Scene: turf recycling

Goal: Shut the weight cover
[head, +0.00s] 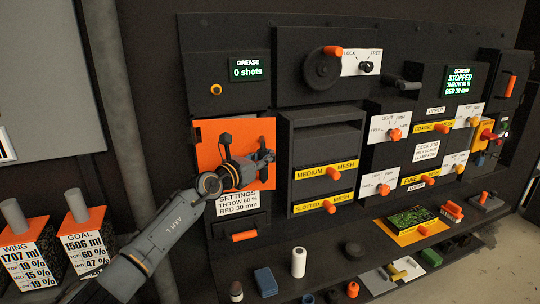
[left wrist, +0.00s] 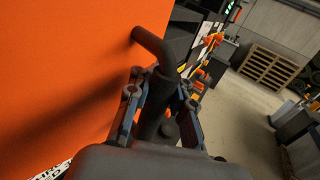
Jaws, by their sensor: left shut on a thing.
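The weight cover is the orange panel (head: 207,137) at the left of the black machine front, below the grease display. It also fills the left side of the left wrist view (left wrist: 60,65). A dark bent handle (left wrist: 154,44) stands out from the orange face. My left gripper (head: 264,157) is in front of the cover's right part. In the left wrist view its fingers (left wrist: 158,98) are shut on the handle. The gripper and wrist hide part of the cover's face. I cannot tell whether the cover sits flush. My right gripper is not in view.
A settings label (head: 240,202) is just below the cover. Drawers with yellow mesh labels (head: 327,172) stand to its right. The bench below holds a blue block (head: 265,281) and a white bottle (head: 299,263). Open floor (left wrist: 235,110) shows beyond the machine.

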